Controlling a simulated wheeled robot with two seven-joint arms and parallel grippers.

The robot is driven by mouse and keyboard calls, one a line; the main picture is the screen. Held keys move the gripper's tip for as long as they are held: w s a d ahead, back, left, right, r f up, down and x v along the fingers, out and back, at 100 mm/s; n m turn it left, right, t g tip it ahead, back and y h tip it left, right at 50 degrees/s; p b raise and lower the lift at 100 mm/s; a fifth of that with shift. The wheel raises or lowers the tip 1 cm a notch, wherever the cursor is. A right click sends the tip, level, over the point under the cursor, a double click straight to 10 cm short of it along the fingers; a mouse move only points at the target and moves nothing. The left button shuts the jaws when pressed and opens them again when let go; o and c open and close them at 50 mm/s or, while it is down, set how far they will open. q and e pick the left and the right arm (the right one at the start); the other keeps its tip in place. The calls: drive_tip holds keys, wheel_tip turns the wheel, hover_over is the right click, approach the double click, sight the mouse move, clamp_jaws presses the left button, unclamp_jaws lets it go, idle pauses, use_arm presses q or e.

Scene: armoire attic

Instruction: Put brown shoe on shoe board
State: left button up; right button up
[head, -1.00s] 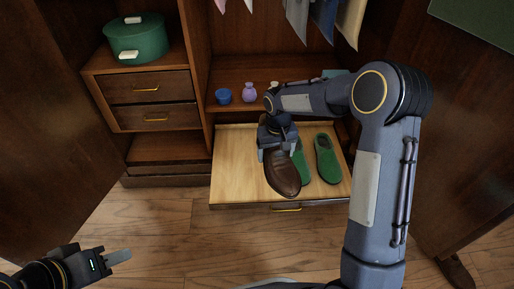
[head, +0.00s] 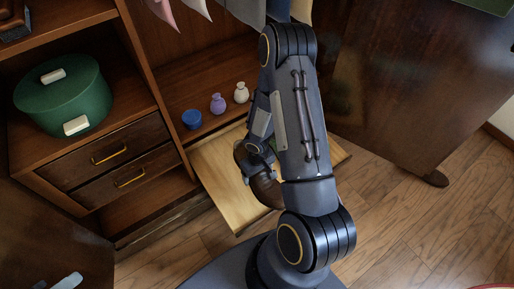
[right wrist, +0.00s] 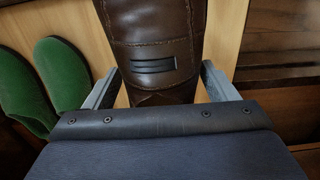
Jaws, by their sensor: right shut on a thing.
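The brown shoe (head: 265,190) is mostly behind my right arm in the head view, over the light wooden shoe board (head: 222,180). In the right wrist view the dark leather shoe (right wrist: 157,42) lies between the two fingers of my right gripper (right wrist: 160,82), which is shut on it. My right gripper (head: 254,152) is partly hidden in the head view. I cannot tell whether the shoe touches the board (right wrist: 228,35).
Green slippers (right wrist: 62,72) stand left of the shoe in the right wrist view.

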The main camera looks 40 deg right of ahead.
drive_tip(key=w+a+f+b, duration=0.2)
drive_tip(key=w+a+f, duration=0.25)
drive_tip(key=w, duration=0.25)
drive_tip(key=b, duration=0.2)
hover_over(226, 183)
drive_tip(key=f, duration=0.4)
drive_tip(key=shift+s+d+f, duration=0.25)
drive_tip(key=shift+s+f, duration=0.05)
drive_tip(key=shift+s, duration=0.05)
drive_tip(key=shift+w+f, duration=0.1)
drive_tip(key=shift+f, duration=0.1)
drive_tip(key=shift+w+a+f+b, duration=0.15)
drive_tip(key=shift+f+b, duration=0.25)
drive_tip(key=shift+f, duration=0.5)
drive_tip(key=shift+w+a+f+b, duration=0.1)
drive_tip(key=shift+f+b, duration=0.3)
drive_tip(key=shift+f, duration=0.45)
drive_tip(key=shift+f, duration=0.1)
